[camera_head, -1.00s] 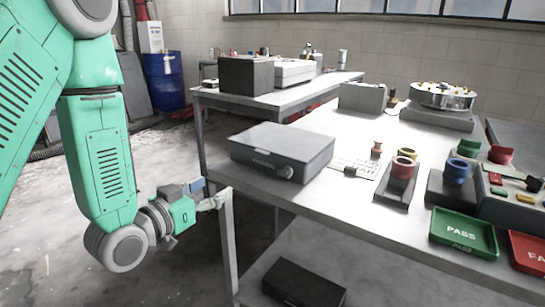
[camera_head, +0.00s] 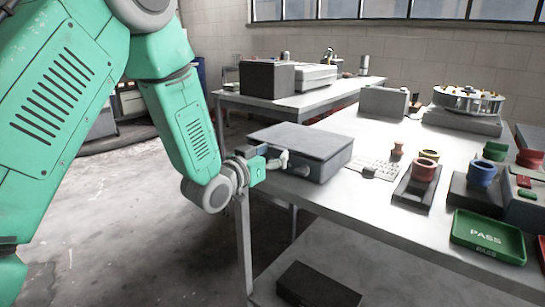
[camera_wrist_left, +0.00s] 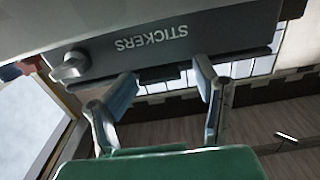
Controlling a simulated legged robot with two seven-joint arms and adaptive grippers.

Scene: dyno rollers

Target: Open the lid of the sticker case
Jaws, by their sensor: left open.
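The grey sticker case (camera_head: 300,138) sits closed on the near left part of the table. In the left wrist view its front (camera_wrist_left: 180,45) appears upside down, with the word STICKERS and a round knob (camera_wrist_left: 72,66) at the left. A dark lip (camera_wrist_left: 163,75) shows on the lid's edge below the lettering. My left gripper (camera_head: 284,160) is at the front of the case and hides part of it. In the left wrist view the left gripper (camera_wrist_left: 165,82) is open, its two fingers on either side of the lip; contact cannot be told. My right gripper is out of view.
The table's front edge (camera_head: 360,221) runs below the case. Right of the case are a white sheet (camera_head: 371,168), stamps in holders (camera_head: 424,172) and a green PASS tray (camera_head: 487,236). A dark box (camera_head: 318,285) lies on the lower shelf.

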